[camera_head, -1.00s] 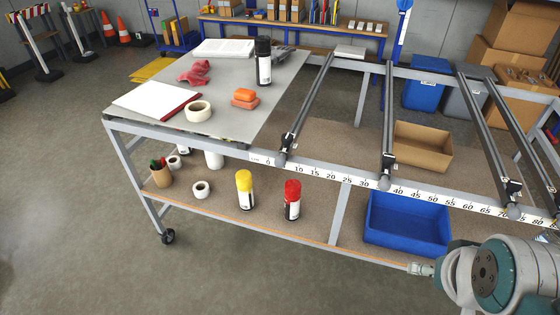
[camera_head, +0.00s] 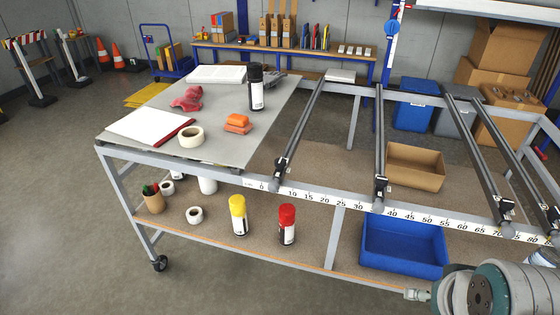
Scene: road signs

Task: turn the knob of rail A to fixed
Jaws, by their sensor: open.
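Several dark rails run front to back across the frame of a workbench, each with a black clamp and a round grey knob near the front beam. The leftmost rail (camera_head: 300,125) has its knob (camera_head: 275,187) near the 0 mark. A second rail (camera_head: 380,140) has its knob (camera_head: 378,207) between the 30 and 40 marks. A third rail (camera_head: 473,150) has its knob (camera_head: 505,231) near 75, and another is at the right edge. I cannot read which is rail A, or any knob's setting. My arm shows at the lower right; my gripper's fingers are not in view.
The numbered front beam (camera_head: 330,197) spans the bench. A grey top (camera_head: 225,145) at left holds a black spray can (camera_head: 256,92), tape and papers. The lower shelf holds spray cans and a blue bin (camera_head: 403,245). Floor at lower left is clear.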

